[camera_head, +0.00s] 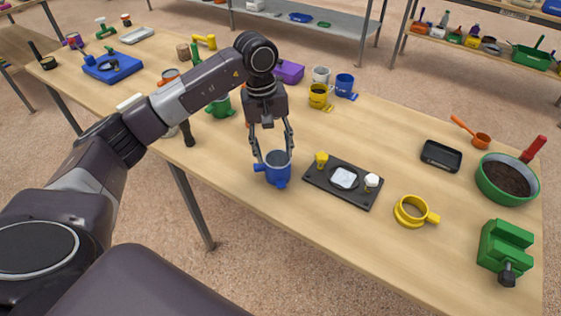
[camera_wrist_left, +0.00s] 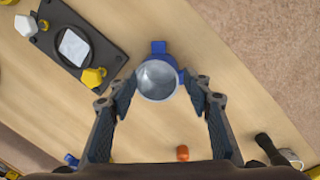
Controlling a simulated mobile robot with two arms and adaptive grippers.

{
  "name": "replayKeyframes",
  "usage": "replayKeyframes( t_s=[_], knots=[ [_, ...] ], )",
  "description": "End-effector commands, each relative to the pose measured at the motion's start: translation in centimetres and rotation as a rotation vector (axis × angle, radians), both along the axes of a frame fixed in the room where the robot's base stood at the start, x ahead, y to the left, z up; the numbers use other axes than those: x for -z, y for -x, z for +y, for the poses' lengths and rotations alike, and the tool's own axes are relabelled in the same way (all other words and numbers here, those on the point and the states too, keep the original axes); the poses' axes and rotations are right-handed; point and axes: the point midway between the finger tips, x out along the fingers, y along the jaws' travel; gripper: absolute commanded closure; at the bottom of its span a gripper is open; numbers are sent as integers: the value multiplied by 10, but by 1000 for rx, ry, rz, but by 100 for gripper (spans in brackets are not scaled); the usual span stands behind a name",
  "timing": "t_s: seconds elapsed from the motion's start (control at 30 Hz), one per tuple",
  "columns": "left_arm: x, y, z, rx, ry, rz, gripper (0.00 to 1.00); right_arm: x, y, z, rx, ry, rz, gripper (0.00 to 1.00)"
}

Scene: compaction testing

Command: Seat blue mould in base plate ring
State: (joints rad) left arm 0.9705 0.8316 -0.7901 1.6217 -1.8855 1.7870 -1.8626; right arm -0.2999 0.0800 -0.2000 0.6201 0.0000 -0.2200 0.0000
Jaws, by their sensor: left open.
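The blue mould (camera_head: 272,175) stands upright on the table near its front edge; its round grey opening and blue side lugs also show in the wrist view (camera_wrist_left: 158,80). My left gripper (camera_head: 274,159) is open above it, pointing down, with one finger on each side of the mould's rim; I cannot tell whether they touch it. The black base plate (camera_head: 322,180) lies just right of the mould, with a white square sheet (camera_head: 344,177) in its ring, a yellow wing nut (camera_head: 321,159) and a white one (camera_head: 371,181). The plate also shows in the wrist view (camera_wrist_left: 98,46). My right gripper is not in view.
A yellow collar (camera_head: 411,212) lies right of the plate, with a green block (camera_head: 505,250) and a green pan of soil (camera_head: 506,180) beyond. Yellow and blue mugs (camera_head: 345,86) stand behind. Bare table lies between the plate and the black tray (camera_head: 441,156).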

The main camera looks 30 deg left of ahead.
Motion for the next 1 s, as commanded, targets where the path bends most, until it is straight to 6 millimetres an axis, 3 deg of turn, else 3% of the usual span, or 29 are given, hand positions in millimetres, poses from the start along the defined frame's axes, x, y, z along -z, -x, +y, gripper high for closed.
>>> replayKeyframes(
  t_s=[0.03, 0.1, 0.2, 0.8, 1.0],
  knots=[
    [-5, 1, 17, 4, -49, 11, 54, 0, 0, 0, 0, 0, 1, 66],
    [-8, 4, 33, 9, -95, 26, 54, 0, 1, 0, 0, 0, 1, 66],
    [-5, 6, 41, 13, -119, 37, 54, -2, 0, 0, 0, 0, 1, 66],
    [63, 11, 41, 13, -114, 36, 54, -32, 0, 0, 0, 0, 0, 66],
    [68, 10, 42, 13, -115, 33, 54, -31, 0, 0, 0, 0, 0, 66]
  ],
)
